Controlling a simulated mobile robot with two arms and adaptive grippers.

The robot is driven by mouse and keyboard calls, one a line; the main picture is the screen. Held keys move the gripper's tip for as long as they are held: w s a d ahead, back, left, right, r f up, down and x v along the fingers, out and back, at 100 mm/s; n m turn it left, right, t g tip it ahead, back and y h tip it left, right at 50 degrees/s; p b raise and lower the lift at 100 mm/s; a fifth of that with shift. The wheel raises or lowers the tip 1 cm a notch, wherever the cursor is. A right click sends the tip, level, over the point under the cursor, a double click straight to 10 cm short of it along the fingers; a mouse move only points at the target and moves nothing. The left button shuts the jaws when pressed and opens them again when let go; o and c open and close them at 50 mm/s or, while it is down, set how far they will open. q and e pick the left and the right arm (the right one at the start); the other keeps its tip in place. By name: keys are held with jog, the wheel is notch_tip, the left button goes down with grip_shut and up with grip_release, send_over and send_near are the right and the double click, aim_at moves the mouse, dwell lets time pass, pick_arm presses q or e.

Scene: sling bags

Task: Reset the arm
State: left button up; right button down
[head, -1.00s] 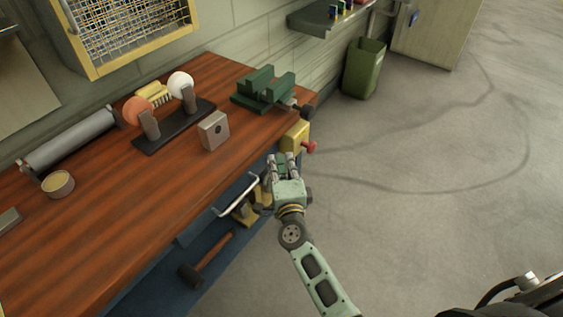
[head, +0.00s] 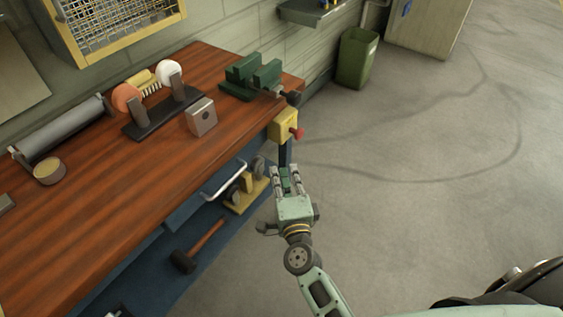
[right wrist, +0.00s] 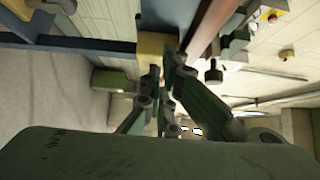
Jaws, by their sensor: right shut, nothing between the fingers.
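My right gripper (head: 287,178) is pale green and reaches up from the bottom of the head view. It is beside the right end of the wooden workbench, below the yellow box with a red knob (head: 284,125). In the right wrist view the fingers (right wrist: 163,75) are close together with nothing held between them. No bag shows on the gripper. My left gripper is not in the head view.
The brown workbench (head: 90,215) carries a bench grinder, a metal box (head: 201,117) and a green vise (head: 250,76). A hammer (head: 197,246) lies on the blue lower shelf. A green bin (head: 357,58) stands at the wall. Floor to the right is clear.

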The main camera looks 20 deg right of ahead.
jog(key=s+a+f+n+g+y, duration=0.2)
jog(key=s+f+n+g, duration=0.2)
jog(key=s+f+n, duration=0.75)
jog(key=s+a+f+n+g+y, duration=0.2)
jog(key=s+f+g, duration=0.3)
jog(key=f, duration=1.4)
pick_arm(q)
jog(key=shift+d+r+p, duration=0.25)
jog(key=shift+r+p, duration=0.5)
pick_arm(e)
jog(key=s+d+f+n+g, duration=0.2)
jog(key=s+d+f, duration=0.2)
jog(key=s, duration=0.6)
jog(key=s+d+f+n+g+h, duration=0.1)
jog(key=s+d+f+n+g, duration=0.2)
jog(key=s+f, duration=0.3)
jog(key=s+d+f+n+g, duration=0.2)
jog(key=s+f, duration=0.4)
jog(key=s, duration=0.8)
jog(key=d+n, duration=0.1)
jog(key=d, duration=0.1)
jog(key=shift+d+g+h, duration=0.35)
jog(key=shift+g+h, duration=0.05)
